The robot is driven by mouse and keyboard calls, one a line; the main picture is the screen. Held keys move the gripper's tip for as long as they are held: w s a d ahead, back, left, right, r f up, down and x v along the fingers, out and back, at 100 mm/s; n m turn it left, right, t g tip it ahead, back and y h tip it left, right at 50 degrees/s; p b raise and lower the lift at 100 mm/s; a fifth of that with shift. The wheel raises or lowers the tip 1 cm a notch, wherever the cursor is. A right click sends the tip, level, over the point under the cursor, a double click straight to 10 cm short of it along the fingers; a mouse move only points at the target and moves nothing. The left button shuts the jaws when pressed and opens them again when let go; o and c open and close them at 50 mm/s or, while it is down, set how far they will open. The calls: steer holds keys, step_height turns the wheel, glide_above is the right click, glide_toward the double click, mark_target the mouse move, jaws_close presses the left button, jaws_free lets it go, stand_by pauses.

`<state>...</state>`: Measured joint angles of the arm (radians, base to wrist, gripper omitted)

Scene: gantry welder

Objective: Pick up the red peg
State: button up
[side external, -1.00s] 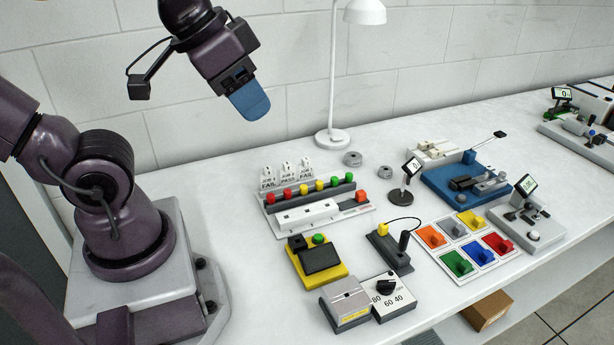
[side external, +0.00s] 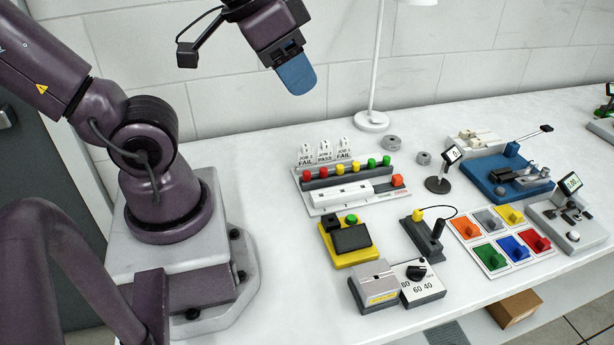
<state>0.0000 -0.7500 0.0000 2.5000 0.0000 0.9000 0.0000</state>
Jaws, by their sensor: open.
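A row of small coloured pegs stands upright in a dark grey bar (side external: 345,177) on a white fixture. A red peg (side external: 308,176) is at the left end of the row, with red, yellow and green ones to its right. One blue finger shows from the side and hides the other.
White FAIL and PASS tags (side external: 325,151) stand behind the pegs. A lamp (side external: 372,121) rises behind the fixture. A yellow box (side external: 348,242), a grey box (side external: 375,286) and a dial box (side external: 420,281) stand in front. Trays of coloured blocks (side external: 503,237) lie right. Table left of the fixture is clear.

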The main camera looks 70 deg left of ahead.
steer(key=shift+c, duration=0.9)
